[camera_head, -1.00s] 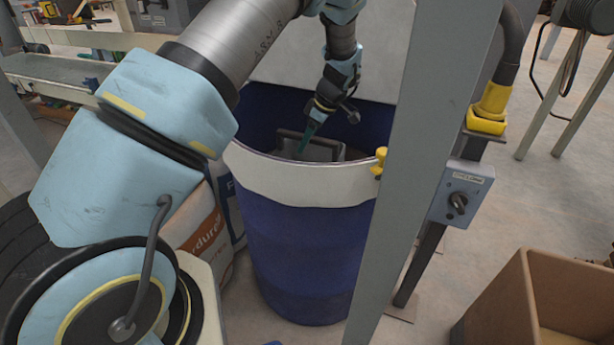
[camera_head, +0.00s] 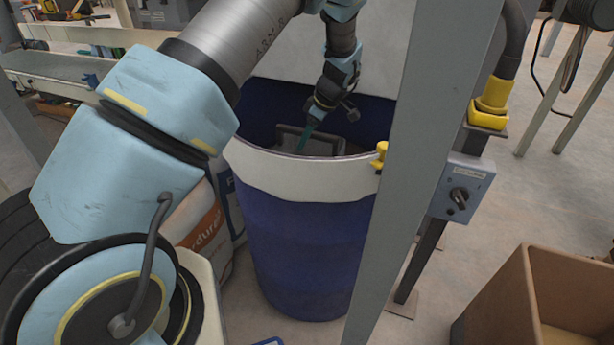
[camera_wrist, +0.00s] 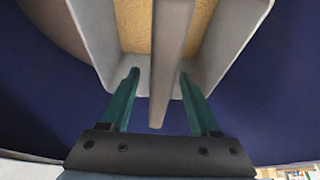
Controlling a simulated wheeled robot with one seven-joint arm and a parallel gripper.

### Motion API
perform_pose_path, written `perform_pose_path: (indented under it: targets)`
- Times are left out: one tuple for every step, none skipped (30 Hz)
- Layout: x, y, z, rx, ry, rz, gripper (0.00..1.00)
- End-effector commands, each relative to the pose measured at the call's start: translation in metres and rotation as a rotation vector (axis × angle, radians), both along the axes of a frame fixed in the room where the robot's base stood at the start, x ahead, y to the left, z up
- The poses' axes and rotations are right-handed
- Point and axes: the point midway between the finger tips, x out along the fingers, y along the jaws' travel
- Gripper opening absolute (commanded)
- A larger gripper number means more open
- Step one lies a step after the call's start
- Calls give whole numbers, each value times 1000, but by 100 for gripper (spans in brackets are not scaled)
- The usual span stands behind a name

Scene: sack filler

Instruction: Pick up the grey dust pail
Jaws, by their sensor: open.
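The grey dust pail (camera_head: 325,145) sits inside a blue drum (camera_head: 305,240), partly hidden by the drum's front rim. In the wrist view the pail (camera_wrist: 237,35) has pale grey walls, yellowish dust inside and a straight grey handle bar (camera_wrist: 168,60) running down the middle. My gripper (camera_head: 303,146) reaches down into the drum at the pail. In the wrist view its two green fingers (camera_wrist: 159,78) are spread, one on each side of the bar, with a gap on both sides. The pail's base is hidden.
A grey upright post (camera_head: 420,170) stands just right of the drum, with a yellow clamp (camera_head: 381,155) at the rim and a switch box (camera_head: 462,188) beyond. A cardboard box (camera_head: 540,300) is at lower right.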

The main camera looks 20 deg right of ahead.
Motion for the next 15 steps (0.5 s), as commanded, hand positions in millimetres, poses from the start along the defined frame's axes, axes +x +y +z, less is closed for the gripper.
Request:
perform_pose_path:
  targets:
    - [0, 0, 0, 0, 0, 0, 62]
    - [0, 0, 0, 0, 0, 0, 62]
    - [0, 0, 0, 0, 0, 0, 62]
    - [0, 0, 0, 0, 0, 0, 62]
    - [0, 0, 0, 0, 0, 0, 62]
    - [0, 0, 0, 0, 0, 0, 62]
    - [0, 0, 0, 0, 0, 0, 61]
    - [0, 0, 0, 0, 0, 0, 58]
    - [0, 0, 0, 0, 0, 0, 54]
    - [0, 0, 0, 0, 0, 0, 50]
    - [0, 0, 0, 0, 0, 0, 47]
    - [0, 0, 0, 0, 0, 0, 42]
    - [0, 0, 0, 0, 0, 0, 39]
    - [0, 0, 0, 0, 0, 0, 36]
    - [0, 0, 0, 0, 0, 0, 31]
